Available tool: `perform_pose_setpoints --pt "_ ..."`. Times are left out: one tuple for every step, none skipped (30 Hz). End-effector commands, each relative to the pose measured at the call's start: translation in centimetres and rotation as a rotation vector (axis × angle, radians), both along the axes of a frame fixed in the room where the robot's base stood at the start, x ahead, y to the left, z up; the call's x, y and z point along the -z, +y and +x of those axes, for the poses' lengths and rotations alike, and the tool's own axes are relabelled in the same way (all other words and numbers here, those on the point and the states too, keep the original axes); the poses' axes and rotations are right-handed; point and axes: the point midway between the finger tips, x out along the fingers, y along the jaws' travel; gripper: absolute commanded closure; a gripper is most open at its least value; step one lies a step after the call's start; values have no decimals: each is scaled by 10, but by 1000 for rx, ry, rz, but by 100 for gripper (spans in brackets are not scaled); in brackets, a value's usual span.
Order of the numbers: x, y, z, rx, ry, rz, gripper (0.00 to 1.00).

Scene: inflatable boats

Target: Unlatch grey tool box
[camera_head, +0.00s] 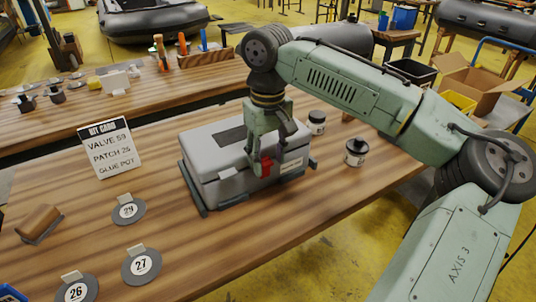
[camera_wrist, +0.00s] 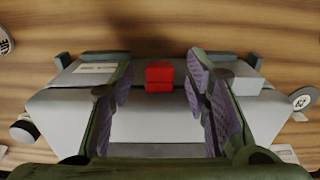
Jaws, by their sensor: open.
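The grey tool box (camera_head: 213,158) sits on the wooden table with its lid shut and a dark panel on top. Its red latch (camera_head: 266,166) is on the front side, partly hidden by my gripper (camera_head: 268,158). In the wrist view the red latch (camera_wrist: 159,77) shows near the middle of the grey box (camera_wrist: 160,125). My gripper (camera_wrist: 160,72) is open, with one purple-padded finger on each side of the latch and gaps to both sides. I cannot tell whether the fingertips touch the box.
A kit card (camera_head: 109,148) stands left of the box. Numbered discs, such as disc 29 (camera_head: 128,209), and a wooden block (camera_head: 39,222) lie at the left front. Dark-lidded jars, one here (camera_head: 355,152), stand to the right. The table in front of the box is clear.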

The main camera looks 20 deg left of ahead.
Motion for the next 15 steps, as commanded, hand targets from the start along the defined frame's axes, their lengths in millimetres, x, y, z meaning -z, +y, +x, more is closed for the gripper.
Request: perform_pose_setpoints --pt "0 0 0 0 0 0 57" --pt "0 0 0 0 0 0 57" --pt "0 0 0 0 0 0 57" --pt "0 0 0 0 0 0 57" --pt "0 0 0 0 0 0 58" --pt "0 0 0 0 0 0 61" --pt "0 0 0 0 0 0 63" --pt "0 0 0 0 0 0 65" --pt "0 0 0 0 0 0 67" --pt "0 0 0 0 0 0 69" --pt "0 0 0 0 0 0 71" --pt "0 0 0 0 0 0 74" --pt "0 0 0 0 0 0 76" --pt "0 0 0 0 0 0 78" --pt "0 0 0 0 0 0 81"
